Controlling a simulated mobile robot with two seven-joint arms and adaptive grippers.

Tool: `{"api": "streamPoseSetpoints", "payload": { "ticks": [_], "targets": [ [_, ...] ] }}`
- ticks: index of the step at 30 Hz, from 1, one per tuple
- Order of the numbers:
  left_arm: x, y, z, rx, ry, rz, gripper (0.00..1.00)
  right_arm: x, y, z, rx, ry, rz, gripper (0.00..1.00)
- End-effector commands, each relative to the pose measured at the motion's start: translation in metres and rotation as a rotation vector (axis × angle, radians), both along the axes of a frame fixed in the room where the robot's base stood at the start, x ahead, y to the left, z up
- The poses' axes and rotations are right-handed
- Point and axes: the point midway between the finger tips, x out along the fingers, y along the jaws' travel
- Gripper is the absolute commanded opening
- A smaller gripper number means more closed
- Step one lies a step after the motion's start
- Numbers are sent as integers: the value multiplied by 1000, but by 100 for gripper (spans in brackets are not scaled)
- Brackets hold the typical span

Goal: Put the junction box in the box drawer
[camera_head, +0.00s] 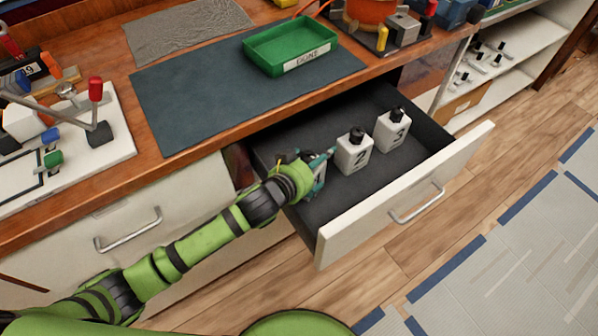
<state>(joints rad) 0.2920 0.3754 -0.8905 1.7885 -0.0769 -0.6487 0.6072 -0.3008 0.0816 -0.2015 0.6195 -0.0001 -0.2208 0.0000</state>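The box drawer (334,232) is pulled open below the worktop. Inside stand two white box-shaped units with black tops, one marked 2 (353,152) and one (392,129) farther right with a mark I cannot read surely. I cannot tell whether either is the junction box named in the task. My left gripper (321,168) reaches into the left part of the drawer, left of the unit marked 2. A small teal part shows at its tip. My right gripper is not in view.
A green tray (290,46) labelled DONE stands on a dark mat (190,110) on the worktop. A white panel with levers (60,145) is at left. The drawer's front wall and handle (418,205) jut over the floor. The drawer's near right floor is clear.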

Motion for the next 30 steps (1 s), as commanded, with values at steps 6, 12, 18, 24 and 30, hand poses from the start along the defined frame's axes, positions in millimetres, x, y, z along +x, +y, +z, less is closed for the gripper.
{"api": "streamPoseSetpoints", "payload": {
  "ticks": [6, 12, 18, 24, 30],
  "targets": [
    [-34, 22, 18, 2, 3, 0, 100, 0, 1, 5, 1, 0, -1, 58],
    [-66, 41, 36, 1, 2, 0, 100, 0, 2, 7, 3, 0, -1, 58],
    [-86, 54, 48, 1, 1, 1, 100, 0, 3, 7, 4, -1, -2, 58],
    [-92, 58, 51, 2, 0, 1, 100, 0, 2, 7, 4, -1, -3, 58],
    [-91, 57, 51, 1, 0, 2, 100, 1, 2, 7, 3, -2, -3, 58]
  ]
}}
